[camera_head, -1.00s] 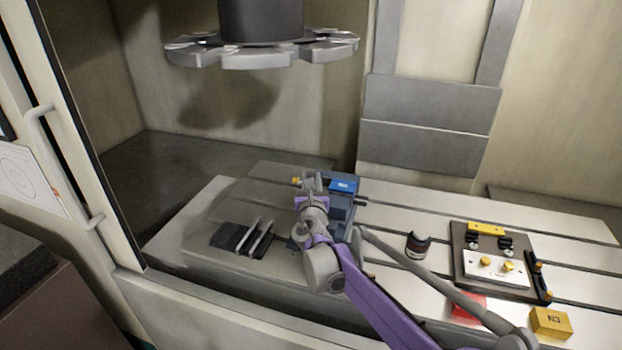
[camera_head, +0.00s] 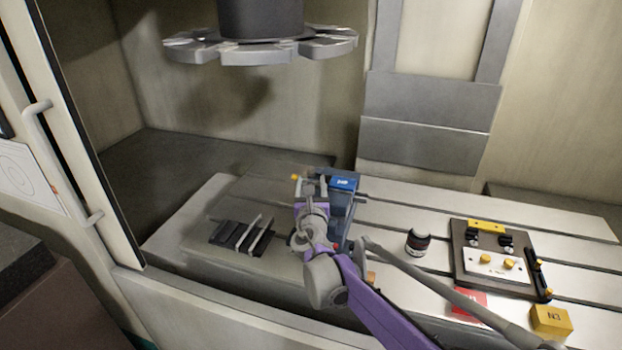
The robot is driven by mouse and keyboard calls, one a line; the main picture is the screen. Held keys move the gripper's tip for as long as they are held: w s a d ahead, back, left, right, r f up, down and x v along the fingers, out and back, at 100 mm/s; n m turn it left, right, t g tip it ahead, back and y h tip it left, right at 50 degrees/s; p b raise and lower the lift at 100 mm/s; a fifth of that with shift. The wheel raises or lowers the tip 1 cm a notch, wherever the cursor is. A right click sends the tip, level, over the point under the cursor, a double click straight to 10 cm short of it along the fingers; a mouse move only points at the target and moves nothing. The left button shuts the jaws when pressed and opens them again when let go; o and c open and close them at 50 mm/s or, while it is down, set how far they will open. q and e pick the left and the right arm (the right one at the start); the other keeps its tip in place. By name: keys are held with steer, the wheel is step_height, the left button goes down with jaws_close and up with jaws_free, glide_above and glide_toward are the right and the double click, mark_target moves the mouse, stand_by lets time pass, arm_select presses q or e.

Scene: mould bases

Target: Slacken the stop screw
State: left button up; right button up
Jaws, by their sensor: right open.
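My right gripper (camera_head: 311,187) reaches over the machine table from the lower right on its purple and grey arm. Its fingers point away from me and are apart. They are beside the blue-topped block (camera_head: 344,184) on a blue-grey vise-like device (camera_head: 340,210). A small yellow-orange tip (camera_head: 295,177) shows just left of the fingers; I cannot tell whether it is the stop screw or whether the fingers touch it. The arm hides much of the device's left side. My left gripper is not in view.
A dark plate fixture (camera_head: 462,270) with yellow knobs stands at the right. Near it are a dark round container (camera_head: 418,242), a red block (camera_head: 468,301) and a yellow block (camera_head: 551,320). Dark slotted parts (camera_head: 242,235) lie left of the arm. A tool carousel (camera_head: 262,48) hangs above.

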steer(key=s, duration=0.7)
steer(key=shift+s, duration=0.2)
steer(key=shift+d, duration=0.1)
